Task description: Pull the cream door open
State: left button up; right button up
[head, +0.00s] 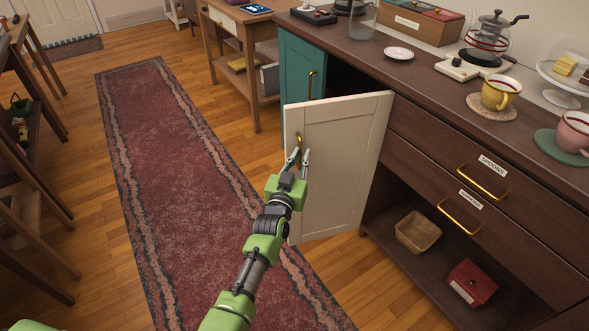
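The cream door (343,170) of the dark wooden counter stands swung out from the cabinet, its hinged edge on the right. Its brass handle (298,137) is near the free left edge. My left gripper (301,154) is at this handle, its two fingers on either side of the bar, and looks shut on it. The fingers hide the handle's lower part. My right gripper is not in view.
A teal door (302,85) with its own brass handle is just behind the cream door. Drawers with brass pulls (460,217) and an open shelf with a basket (418,232) and a red box (471,284) are to the right. A red runner rug (180,180) covers clear floor on the left.

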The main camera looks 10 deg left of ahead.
pick_arm(q)
jog(key=s+a, duration=0.1)
jog(key=s, duration=1)
jog(key=shift+s, duration=0.15)
jog(key=shift+a, duration=0.1)
